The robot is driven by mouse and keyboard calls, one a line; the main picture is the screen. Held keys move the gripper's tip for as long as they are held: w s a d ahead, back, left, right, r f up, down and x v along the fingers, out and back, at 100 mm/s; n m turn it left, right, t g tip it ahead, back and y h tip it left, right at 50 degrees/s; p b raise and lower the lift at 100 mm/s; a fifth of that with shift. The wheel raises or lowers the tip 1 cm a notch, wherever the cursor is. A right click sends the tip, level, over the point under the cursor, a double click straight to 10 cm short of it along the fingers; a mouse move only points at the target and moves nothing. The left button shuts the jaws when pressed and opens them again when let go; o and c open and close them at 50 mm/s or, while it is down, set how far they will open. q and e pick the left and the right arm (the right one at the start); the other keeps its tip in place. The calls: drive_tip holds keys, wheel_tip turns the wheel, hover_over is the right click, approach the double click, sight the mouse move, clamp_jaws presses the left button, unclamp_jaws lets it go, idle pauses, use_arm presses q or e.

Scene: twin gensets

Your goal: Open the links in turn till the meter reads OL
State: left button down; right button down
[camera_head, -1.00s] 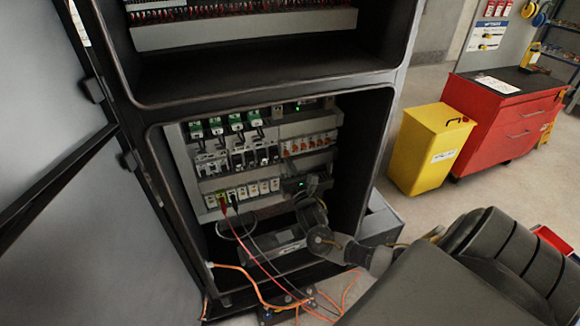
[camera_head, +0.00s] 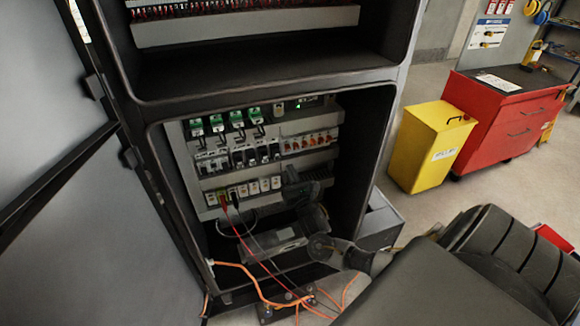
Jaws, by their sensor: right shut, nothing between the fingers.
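The open cabinet's lower bay holds a panel with several rows of small devices. A row of white terminal blocks (camera_head: 265,186) runs along the bottom; a red lead (camera_head: 224,208) and a black lead (camera_head: 235,203) plug in at its left part. A row of orange-marked blocks (camera_head: 309,143) sits at the upper right. I cannot tell which parts are the links, or read any meter. My right gripper (camera_head: 291,180) is shut and empty, in front of the panel's lower right, by the right end of the white row. I cannot tell whether it touches. My left gripper is out of view.
Green-topped devices (camera_head: 217,123) and dark breakers (camera_head: 255,155) fill the upper panel rows. The cabinet door (camera_head: 50,200) stands open at left. Orange cables (camera_head: 255,287) cross the bay's lower edge. A yellow bin (camera_head: 430,147) and a red tool cabinet (camera_head: 505,125) stand at right.

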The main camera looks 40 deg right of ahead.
drive_tip(key=b+v, duration=0.1)
drive_tip(key=v, duration=0.7)
drive_tip(key=shift+s, duration=0.35)
drive_tip(key=shift+a, duration=0.1)
drive_tip(key=s+a+f+m+g+y+b, duration=0.1)
drive_tip(key=s+f+m+g, duration=0.3)
drive_tip(key=f, duration=0.7)
drive_tip(key=s+a+f+m+g+y, duration=0.15)
drive_tip(key=s+f+m, duration=0.3)
drive_tip(key=f, duration=0.65)
drive_tip(key=s+f+m+g+y+b, duration=0.1)
drive_tip(key=s+f+m+g, duration=0.3)
drive_tip(key=f, duration=0.7)
drive_tip(key=s+a+f+m+g+y, duration=0.1)
drive_tip(key=s+a+f+m+g, duration=0.2)
drive_tip(key=s, duration=0.7)
drive_tip(key=s+a+f+m+g+y, duration=0.1)
drive_tip(key=s+a+f+m+g, duration=0.2)
drive_tip(key=s+a+f+m, duration=0.2)
drive_tip(key=s+a+f+m+g+y, duration=0.1)
drive_tip(key=s+a+f+m+g, duration=0.2)
drive_tip(key=s+f+m, duration=0.6)
drive_tip(key=s+a+f, duration=0.1)
drive_tip(key=s+f, duration=0.1)
drive_tip(key=s, duration=0.5)
drive_tip(key=shift+a+f, duration=0.25)
drive_tip(key=shift+f, duration=0.1)
